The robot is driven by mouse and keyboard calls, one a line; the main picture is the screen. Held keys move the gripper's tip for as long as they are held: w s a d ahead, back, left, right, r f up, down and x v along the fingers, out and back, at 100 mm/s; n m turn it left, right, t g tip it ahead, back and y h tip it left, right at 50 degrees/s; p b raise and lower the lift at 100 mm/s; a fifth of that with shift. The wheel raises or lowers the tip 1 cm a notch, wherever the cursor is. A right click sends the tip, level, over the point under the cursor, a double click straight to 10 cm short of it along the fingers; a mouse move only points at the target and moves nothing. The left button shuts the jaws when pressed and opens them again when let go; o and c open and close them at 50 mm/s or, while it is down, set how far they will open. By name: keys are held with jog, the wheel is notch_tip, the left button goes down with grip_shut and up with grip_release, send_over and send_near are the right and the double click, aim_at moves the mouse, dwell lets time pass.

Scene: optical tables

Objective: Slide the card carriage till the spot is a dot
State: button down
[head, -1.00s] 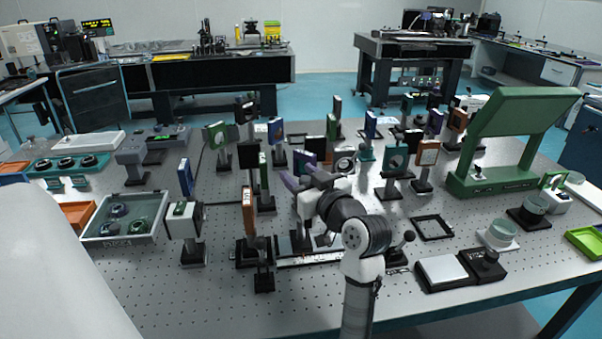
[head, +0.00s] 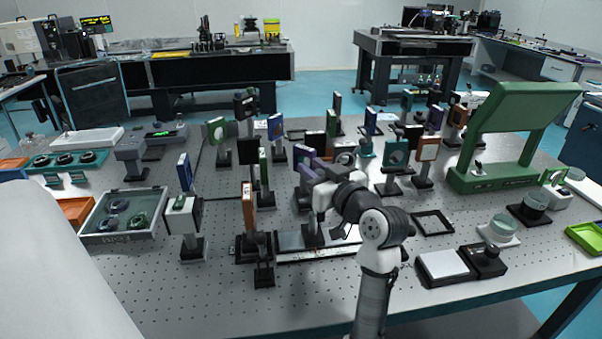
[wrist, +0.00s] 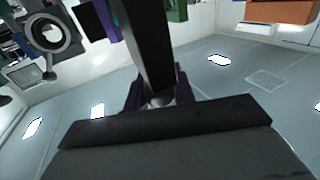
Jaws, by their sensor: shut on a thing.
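A short rail with a pale scale strip (head: 335,253) lies near the front middle of the table. A grey upright, seemingly the card carriage (head: 311,236), stands on it, its upper part largely hidden by my arm. My gripper (head: 312,182) is above the rail. In the wrist view my gripper (wrist: 160,95) has its two dark fingers close on either side of a dark upright bar (wrist: 152,45), which seems to belong to the carriage. An orange-framed optic (head: 249,208) stands by the rail's left end. I cannot make out the light spot.
Several mounted optics crowd behind the rail, including a purple-framed one (head: 304,160). A white-faced block (head: 184,216) and a grey tray (head: 88,238) stand left. An empty black frame (head: 433,223) and a large green stand (head: 525,110) are right. The front left tabletop is clear.

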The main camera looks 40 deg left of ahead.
jog(key=w+d, duration=0.2)
jog(key=w, duration=0.1)
jog(key=shift+d+b, duration=0.25)
jog(key=shift+b, duration=0.05)
jog(key=c, duration=1.2)
grip_release()
jog(key=shift+o, duration=0.2)
jog(key=shift+d, duration=0.1)
jog(key=b+v, duration=0.3)
jog(key=v, duration=1)
jog(key=shift+s+d, duration=0.2)
jog(key=shift+d, duration=0.1)
jog(key=shift+r, duration=0.1)
